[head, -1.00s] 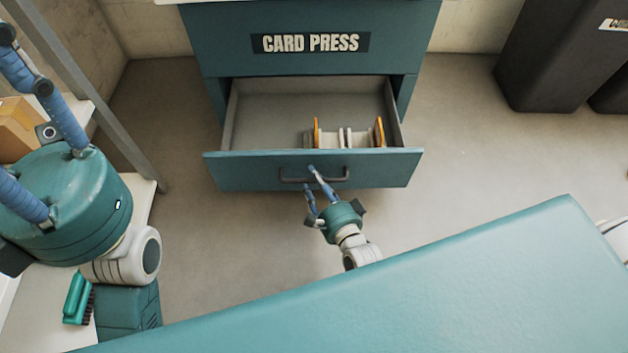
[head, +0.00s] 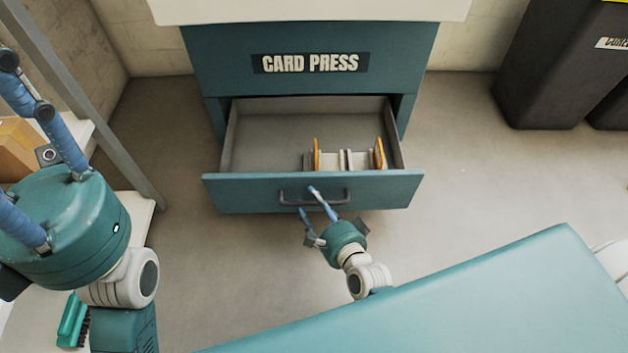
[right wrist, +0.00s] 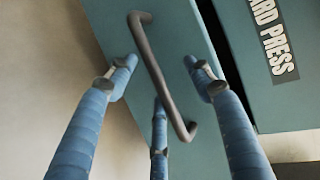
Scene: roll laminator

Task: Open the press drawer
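The press drawer (head: 250,192) of the teal card press (head: 225,62) stands pulled out, and its grey interior shows from above. It has a dark bar handle (head: 290,198), which runs diagonally in the right wrist view (right wrist: 160,75). My right gripper (head: 307,199) is at the handle with its fingers spread. In the right wrist view its fingers are apart on either side of the bar, and I see no firm grip. My left gripper (head: 60,225) is large at the left edge, away from the drawer; its fingertips are cut off.
Orange-edged dividers (head: 345,160) stand in the drawer. Dark bins (head: 550,80) are at the back right. A metal post and white shelf with a green brush (head: 73,322) are at left. A teal surface (head: 470,310) fills the lower right. Floor beside the drawer is clear.

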